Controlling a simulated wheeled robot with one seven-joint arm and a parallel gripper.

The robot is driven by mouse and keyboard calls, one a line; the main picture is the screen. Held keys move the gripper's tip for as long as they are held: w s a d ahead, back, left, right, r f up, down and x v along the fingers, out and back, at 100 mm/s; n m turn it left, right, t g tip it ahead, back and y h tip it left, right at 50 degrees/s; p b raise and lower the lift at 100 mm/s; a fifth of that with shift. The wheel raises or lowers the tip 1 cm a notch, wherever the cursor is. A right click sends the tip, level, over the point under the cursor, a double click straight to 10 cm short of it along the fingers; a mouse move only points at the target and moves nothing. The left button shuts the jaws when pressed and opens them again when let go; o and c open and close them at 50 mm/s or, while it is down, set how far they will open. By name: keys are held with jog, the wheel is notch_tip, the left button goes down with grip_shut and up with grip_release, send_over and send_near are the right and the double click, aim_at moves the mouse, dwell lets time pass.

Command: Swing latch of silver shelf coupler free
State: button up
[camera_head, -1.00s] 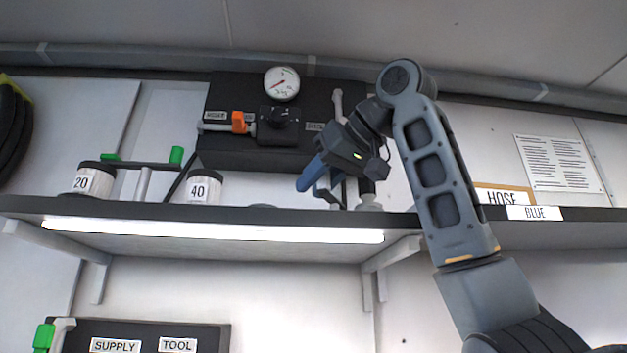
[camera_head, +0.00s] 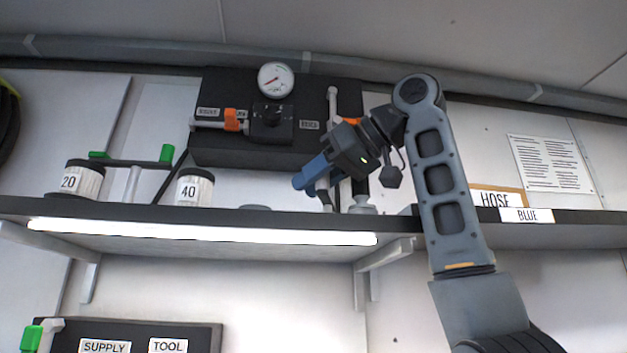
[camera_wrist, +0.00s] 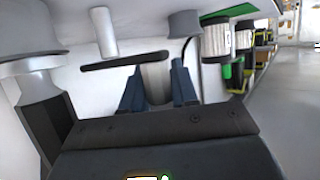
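A silver conical fitting (camera_head: 362,205) with a dark upper part stands on the shelf (camera_head: 240,217); it may be the silver shelf coupler. A similar silver piece with a dark post (camera_wrist: 38,88) is at the left in the wrist view. I cannot single out its latch with certainty. My gripper (camera_head: 308,178) is left of the fitting, pointing down-left above the shelf. In the wrist view, its blue fingers (camera_wrist: 157,92) are apart, with a pale cylinder (camera_wrist: 155,78) between or behind them. I cannot tell whether they touch it. A dark bar (camera_wrist: 122,61) lies beyond them.
A black panel (camera_head: 225,152) with a gauge (camera_head: 276,79), an orange-handled valve (camera_head: 232,120) and an upright pipe (camera_head: 332,105) is behind my gripper. White jars 20 (camera_head: 83,180) and 40 (camera_head: 194,188) and a green-ended bar (camera_head: 130,163) stand to the left.

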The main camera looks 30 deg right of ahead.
jog(key=o, duration=0.4)
jog(key=shift+c, duration=0.2)
jog(key=b+v, duration=0.1)
jog(key=v, duration=0.7)
jog(key=shift+b, duration=0.4)
jog(key=shift+f, duration=0.1)
